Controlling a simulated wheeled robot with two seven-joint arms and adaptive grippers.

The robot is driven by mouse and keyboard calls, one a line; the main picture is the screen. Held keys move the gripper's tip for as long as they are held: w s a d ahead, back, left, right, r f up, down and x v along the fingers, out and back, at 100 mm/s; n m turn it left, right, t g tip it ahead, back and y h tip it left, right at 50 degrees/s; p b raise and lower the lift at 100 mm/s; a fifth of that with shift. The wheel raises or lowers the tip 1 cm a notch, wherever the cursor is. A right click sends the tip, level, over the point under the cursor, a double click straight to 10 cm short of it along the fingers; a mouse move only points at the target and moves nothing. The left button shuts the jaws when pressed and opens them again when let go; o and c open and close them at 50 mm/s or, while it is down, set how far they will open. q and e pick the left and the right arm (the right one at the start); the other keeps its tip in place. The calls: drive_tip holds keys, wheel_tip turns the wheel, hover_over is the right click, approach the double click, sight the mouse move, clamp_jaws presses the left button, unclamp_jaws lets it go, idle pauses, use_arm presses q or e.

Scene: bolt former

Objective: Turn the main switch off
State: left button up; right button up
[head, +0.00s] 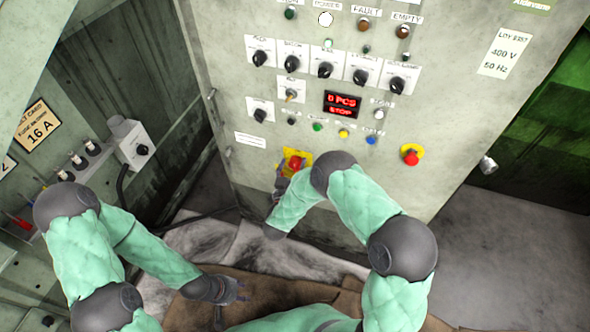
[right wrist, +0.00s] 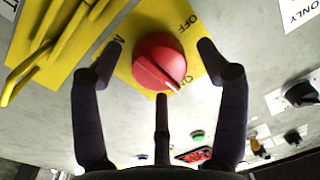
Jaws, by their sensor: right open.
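The main switch is a red rotary knob (head: 295,163) on a yellow plate low on the cabinet front. In the right wrist view the red knob (right wrist: 158,60) fills the middle, with OFF printed to its upper right and ON to its lower right. A pale line on the knob runs toward the ON mark. My right gripper (right wrist: 160,50) is open, its fingers spread on either side of the knob, with a gap visible on both sides. My left gripper (head: 228,290) is low, away from the cabinet; its jaw opening is unclear.
Yellow bars (right wrist: 62,40) lie close to the left finger in the right wrist view. A red emergency button (head: 411,155) sits to the right of the switch. Black selector knobs (head: 325,69) and a red display (head: 343,104) are above. A grey switch box (head: 133,146) is at left.

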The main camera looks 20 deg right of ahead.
drive_tip(key=shift+w, duration=0.1)
drive_tip(key=c, duration=1.1)
